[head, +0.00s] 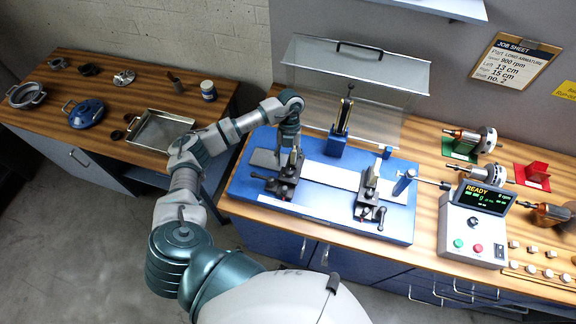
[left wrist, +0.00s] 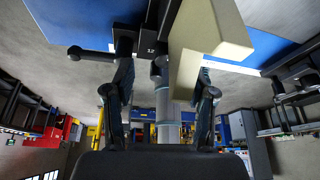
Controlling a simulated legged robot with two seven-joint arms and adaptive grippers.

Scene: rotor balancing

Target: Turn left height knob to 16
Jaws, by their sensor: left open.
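The blue balancing machine (head: 240,195) stands on the wooden bench. Its left support (head: 285,188) is dark, with a pale upright block and small black handles. My left gripper (head: 291,150) points down at the top of this support. In the left wrist view my open left gripper (left wrist: 161,95) has its fingers apart, with the pale block (left wrist: 215,35) reaching between and beyond them. A dark part marked "12" (left wrist: 150,50) shows just past the fingertips. I cannot tell whether the fingers touch anything. The left height knob is not clearly made out. My right gripper is not in view.
The right support (head: 369,205) stands on the same machine. A clear guard (head: 400,75) is raised behind it. A control box (head: 470,230) reads "READY" at right. Several rotors (head: 470,140) lie beyond. A side table at left holds a metal tray (head: 160,131).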

